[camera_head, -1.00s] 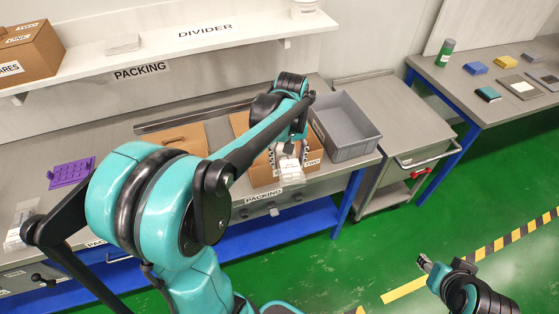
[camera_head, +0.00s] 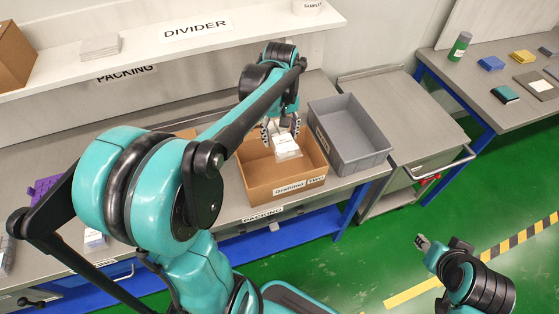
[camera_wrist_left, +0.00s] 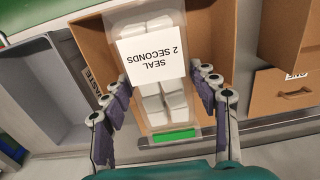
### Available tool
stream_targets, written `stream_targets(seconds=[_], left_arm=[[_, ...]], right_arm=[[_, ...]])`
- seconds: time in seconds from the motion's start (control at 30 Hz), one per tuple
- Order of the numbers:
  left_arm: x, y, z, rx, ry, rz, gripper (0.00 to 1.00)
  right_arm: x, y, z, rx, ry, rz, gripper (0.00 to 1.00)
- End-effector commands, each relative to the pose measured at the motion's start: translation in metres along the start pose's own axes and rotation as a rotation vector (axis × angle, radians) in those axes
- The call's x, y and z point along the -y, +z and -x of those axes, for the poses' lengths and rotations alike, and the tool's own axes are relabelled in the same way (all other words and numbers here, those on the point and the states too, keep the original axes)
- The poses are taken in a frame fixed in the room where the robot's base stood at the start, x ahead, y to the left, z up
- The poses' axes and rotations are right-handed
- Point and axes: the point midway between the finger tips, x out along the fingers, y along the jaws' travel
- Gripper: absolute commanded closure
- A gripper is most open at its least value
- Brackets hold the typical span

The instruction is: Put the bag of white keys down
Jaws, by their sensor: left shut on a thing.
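The bag of white keys (camera_head: 286,147) is clear, with white pieces inside and a white label. The wrist view shows the bag (camera_wrist_left: 168,104) between the fingers, its label reading "SEAL 2 SECONDS" and a green strip at its near end. I cannot tell whether the bag touches the box floor. My right gripper (camera_head: 424,243) is over the green floor at lower right, too small to read.
A grey bin (camera_head: 352,160) stands right of the box, close beside it. Another cardboard box (camera_wrist_left: 288,100), marked "ONE", is on the other side. A shelf (camera_head: 130,62) runs along the back. A metal cart (camera_head: 400,110) stands right of the packing bench.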

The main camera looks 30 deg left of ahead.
Motion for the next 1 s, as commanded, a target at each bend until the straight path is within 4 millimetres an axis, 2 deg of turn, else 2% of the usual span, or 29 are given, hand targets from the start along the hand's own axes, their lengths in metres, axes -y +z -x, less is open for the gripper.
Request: stream_targets(seconds=[0.07,0.17,0.5,0.6,0.87,1.0], left_arm=[[0.0,0.0,-0.004,0.0,0.0,0.0,0.81],[0.0,0.0,-0.02,0.001,0.0,0.0,0.81],[-0.001,0.0,-0.112,0.0,0.0,0.0,0.81],[-0.001,0.0,-0.127,0.0,0.0,0.0,0.81],[-0.001,0.0,-0.146,0.0,0.0,0.0,0.81],[-0.001,0.0,-0.17,0.0,0.0,0.0,0.81]], right_arm=[[0.0,0.001,-0.001,0.0,0.0,0.0,0.6],[0.0,0.005,-0.006,0.0,0.0,0.0,0.6],[0.0,0.022,-0.03,0.0,0.0,0.0,0.6],[0.0,0.025,-0.034,0.0,0.0,0.0,0.6],[0.0,0.028,-0.039,0.0,0.0,0.0,0.6],[0.0,0.033,-0.046,0.0,0.0,0.0,0.6]])
